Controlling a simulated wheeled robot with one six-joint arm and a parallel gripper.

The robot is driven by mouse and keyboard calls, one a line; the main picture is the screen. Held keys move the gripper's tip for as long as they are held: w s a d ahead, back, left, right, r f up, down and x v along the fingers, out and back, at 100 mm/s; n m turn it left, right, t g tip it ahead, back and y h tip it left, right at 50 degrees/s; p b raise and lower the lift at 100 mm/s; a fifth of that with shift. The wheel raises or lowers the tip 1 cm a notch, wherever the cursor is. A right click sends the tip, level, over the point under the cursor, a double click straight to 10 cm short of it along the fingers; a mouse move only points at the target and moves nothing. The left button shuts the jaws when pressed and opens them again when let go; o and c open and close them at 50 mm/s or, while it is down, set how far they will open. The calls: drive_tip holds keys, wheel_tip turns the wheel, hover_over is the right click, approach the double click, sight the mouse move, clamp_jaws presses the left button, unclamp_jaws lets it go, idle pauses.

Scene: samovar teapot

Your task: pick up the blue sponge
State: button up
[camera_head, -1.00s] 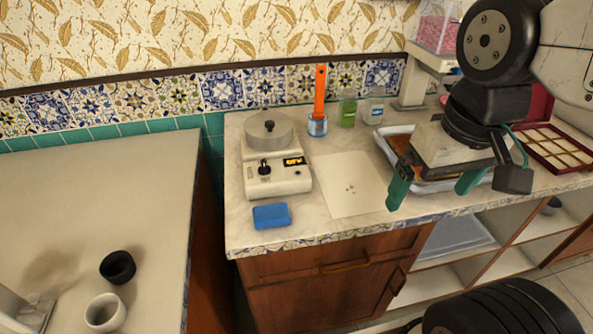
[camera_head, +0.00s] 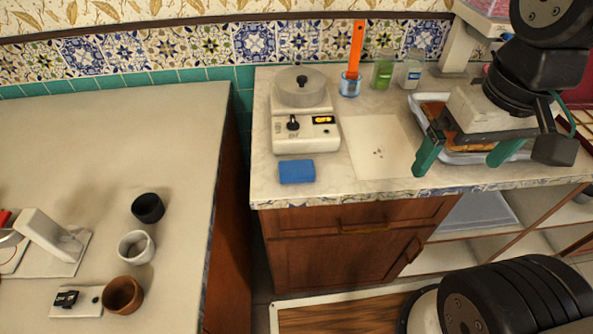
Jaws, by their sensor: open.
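The blue sponge (camera_head: 297,171) lies flat on the marble counter (camera_head: 345,184), near its front left corner and just in front of a white device with a dial. Nothing hides it. My gripper (camera_head: 458,165) is to the right of the sponge, apart from it, above the counter by the grey tray. Its two green fingers are spread wide with nothing held between them.
The white device (camera_head: 305,134) with a round metal pot stands behind the sponge. A white sheet (camera_head: 380,147) lies between sponge and gripper. An orange-handled tool (camera_head: 356,50) and two small jars stand behind. Cups, including a brown one (camera_head: 123,295), stand on the left counter.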

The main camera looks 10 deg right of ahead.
drive_tip(key=w+a+f+n+g, duration=0.2)
drive_tip(key=w+a+f+g, duration=0.1)
drive_tip(key=w+a+f, duration=0.55)
drive_tip(key=m+t, duration=0.1)
drive_tip(key=m, duration=0.1)
hover_over(297, 167)
wheel_tip(297, 167, down, 5)
drive_tip(key=shift+w+r, duration=0.1)
drive_tip(key=shift+w+t, duration=0.25)
drive_tip(key=shift+t, duration=0.15)
drive_tip(key=shift+m, duration=0.3)
drive_tip(key=f, duration=0.7)
drive_tip(key=shift+s+f, duration=0.35)
drive_tip(key=shift+s, duration=0.05)
drive_tip(key=shift+c, duration=0.3)
drive_tip(key=c, duration=1)
